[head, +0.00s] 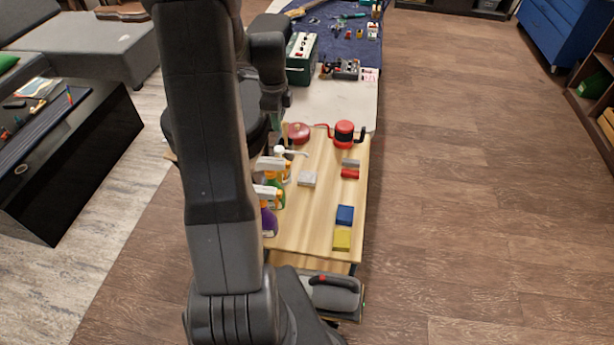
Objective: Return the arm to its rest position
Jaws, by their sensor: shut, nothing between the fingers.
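My dark grey arm rises through the left middle of the head view and bends over at the top. My gripper (276,108) hangs from the wrist, pointing down, near the left edge of the wooden table (305,225). It is shut and small in the picture, partly merging with the dark shapes behind it. No held object shows at it. The arm hides part of the table's left side and what stands there.
Spray bottles (272,195) stand along the table's left edge. Blue (345,215) and yellow (342,239) blocks lie near its front. A red-and-black item (344,133) stands at the back. A black table (75,165) is left; open floor (480,190) lies right.

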